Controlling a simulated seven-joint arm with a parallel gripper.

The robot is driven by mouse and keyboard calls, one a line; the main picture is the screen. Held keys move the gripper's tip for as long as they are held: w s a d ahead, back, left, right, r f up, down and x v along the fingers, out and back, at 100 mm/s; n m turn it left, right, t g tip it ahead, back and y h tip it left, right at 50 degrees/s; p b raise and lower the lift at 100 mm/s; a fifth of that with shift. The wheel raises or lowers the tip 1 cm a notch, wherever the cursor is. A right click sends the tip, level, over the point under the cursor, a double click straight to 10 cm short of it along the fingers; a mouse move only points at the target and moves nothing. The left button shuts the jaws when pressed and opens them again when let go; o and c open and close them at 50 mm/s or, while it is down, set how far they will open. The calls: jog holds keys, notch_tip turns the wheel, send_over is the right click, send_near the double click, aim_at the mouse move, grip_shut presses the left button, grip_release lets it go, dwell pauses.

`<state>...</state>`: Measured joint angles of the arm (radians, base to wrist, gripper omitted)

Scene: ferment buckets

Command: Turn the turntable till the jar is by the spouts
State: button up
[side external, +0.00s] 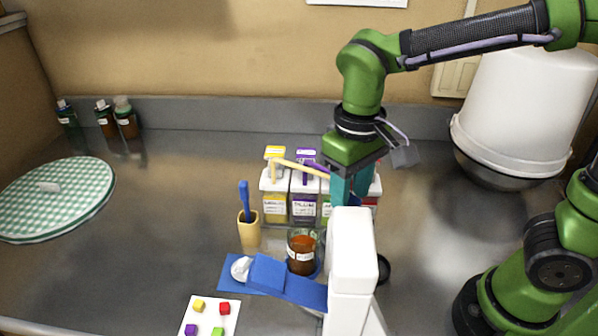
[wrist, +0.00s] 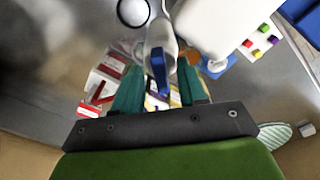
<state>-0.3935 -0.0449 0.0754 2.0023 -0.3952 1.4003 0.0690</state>
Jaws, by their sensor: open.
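A glass jar of amber liquid with a white label (side external: 302,252) stands left of a tall white block. In the wrist view the jar's amber top (wrist: 212,72) is partly hidden. Blue shows round its base; I cannot tell if this is the turntable. Behind the jar, a row of white-topped containers with yellow (side external: 274,207), purple (side external: 303,207), green and red fronts stands partly behind my gripper. Their spouts are not clear. My gripper (side external: 346,193) points down, open, its tips partly hidden by the white block. In the wrist view my gripper (wrist: 159,72) has a blue piece between or below its fingers.
The tall white block (side external: 350,265) stands close in front of my gripper. A beige cup (side external: 249,230) with a blue handle, a blue mat (side external: 232,280) and a white board of coloured cubes (side external: 208,318) lie left. A white bucket (side external: 525,105) stands right. The left counter is mostly clear.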

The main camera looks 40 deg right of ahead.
jog(key=shift+f, duration=0.55)
grip_shut()
